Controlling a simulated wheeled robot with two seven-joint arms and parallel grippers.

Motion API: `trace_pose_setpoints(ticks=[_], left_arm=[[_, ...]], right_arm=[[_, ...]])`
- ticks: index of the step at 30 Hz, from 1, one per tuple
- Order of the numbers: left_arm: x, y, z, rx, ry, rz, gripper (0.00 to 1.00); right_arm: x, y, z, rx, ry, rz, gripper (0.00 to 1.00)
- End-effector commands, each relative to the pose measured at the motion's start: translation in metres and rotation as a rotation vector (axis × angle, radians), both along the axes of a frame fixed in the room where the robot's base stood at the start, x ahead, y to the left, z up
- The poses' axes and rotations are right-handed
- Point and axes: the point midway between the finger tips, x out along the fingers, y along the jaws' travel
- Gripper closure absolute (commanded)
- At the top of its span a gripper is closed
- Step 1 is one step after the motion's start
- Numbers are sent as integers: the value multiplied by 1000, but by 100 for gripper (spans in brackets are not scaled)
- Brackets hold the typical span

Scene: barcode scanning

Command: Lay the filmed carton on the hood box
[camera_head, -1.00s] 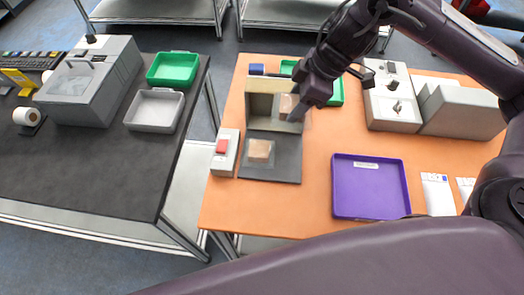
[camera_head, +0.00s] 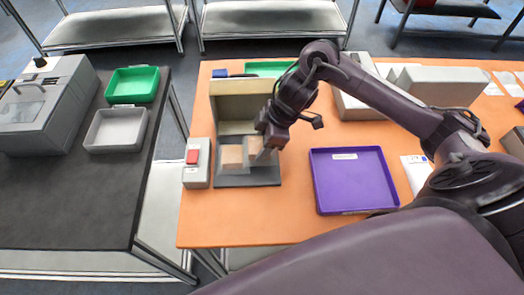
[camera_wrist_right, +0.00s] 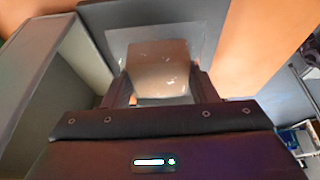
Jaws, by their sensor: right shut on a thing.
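The hood box (camera_head: 231,88) is a beige, open-fronted box with a dark flat plate (camera_head: 235,181) in front. A tan carton (camera_head: 231,156) with pale film around it shows at that plate. In the right wrist view the held carton (camera_wrist_right: 158,70) sits between the two fingers, above a grey surface. I cannot tell whether it touches anything below. My left gripper is not in view.
A grey box with a red button (camera_head: 193,157) stands left of the plate. A purple tray (camera_head: 352,204) lies to the right, with bare orange table between. Grey machines (camera_head: 360,100) stand behind. A dark table with a grey tray (camera_head: 115,131) and a green tray (camera_head: 132,87) is at left.

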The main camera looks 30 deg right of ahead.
Motion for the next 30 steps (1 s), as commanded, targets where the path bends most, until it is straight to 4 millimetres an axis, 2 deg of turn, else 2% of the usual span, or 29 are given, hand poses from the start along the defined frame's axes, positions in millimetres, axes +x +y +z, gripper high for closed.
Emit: trace_pose_setpoints(ticks=[7, 18, 19, 23, 30], left_arm=[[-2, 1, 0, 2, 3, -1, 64], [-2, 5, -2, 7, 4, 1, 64], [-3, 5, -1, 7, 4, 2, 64], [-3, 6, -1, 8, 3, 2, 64], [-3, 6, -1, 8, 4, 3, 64]], right_arm=[[-1, 0, -32, 2, 4, 0, 73], [-1, 0, -38, 1, 2, 1, 73], [-1, 0, -38, 1, 2, 1, 45], [-1, 0, -37, 1, 2, 1, 28], [-1, 0, -37, 1, 2, 1, 26]])
